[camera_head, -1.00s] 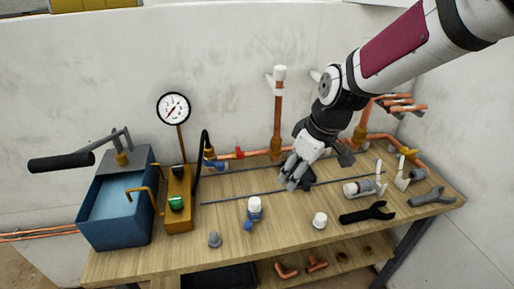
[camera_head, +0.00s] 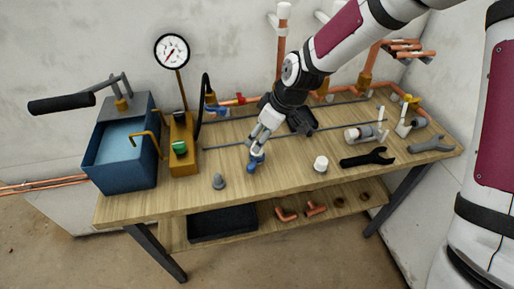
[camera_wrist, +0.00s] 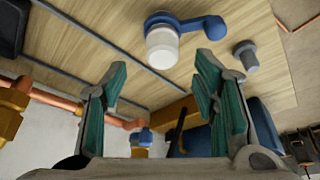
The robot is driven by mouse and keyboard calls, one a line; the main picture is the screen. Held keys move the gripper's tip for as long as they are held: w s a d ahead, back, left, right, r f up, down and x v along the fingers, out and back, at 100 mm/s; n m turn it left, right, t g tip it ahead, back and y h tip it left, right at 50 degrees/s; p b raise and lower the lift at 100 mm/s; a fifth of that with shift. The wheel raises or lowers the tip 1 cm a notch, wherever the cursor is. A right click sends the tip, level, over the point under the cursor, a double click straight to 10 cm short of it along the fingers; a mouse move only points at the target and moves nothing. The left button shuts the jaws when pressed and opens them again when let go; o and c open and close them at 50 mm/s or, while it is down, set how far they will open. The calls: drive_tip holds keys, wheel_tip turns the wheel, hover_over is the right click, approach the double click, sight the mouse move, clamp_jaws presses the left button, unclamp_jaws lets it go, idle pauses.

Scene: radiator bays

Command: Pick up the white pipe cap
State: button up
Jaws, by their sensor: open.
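A short white cap-like cylinder (camera_head: 320,164) stands upright on the wooden bench, near its front edge. To its left is a blue fitting (camera_head: 256,165) with a white cup-shaped top, partly hidden by my gripper in the head view. In the wrist view this fitting (camera_wrist: 163,46) shows its white round end and a blue lever pointing right. My gripper (camera_head: 256,148) is open and empty just above the blue fitting, left of the white cylinder. In the wrist view the two green-padded fingers stand apart, with the fitting beyond their tips. The white cylinder is not visible there.
A grey plug (camera_head: 218,181) stands left of the fitting. A blue tank (camera_head: 123,150) and pressure gauge (camera_head: 172,51) stand at left. Copper pipes run along the back wall.

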drive_tip(key=x, duration=0.5)
drive_tip(key=shift+s+d+f, duration=0.1)
drive_tip(key=shift+s, duration=0.1)
drive_tip(key=shift+c, duration=0.3)
drive_tip(key=c, duration=1)
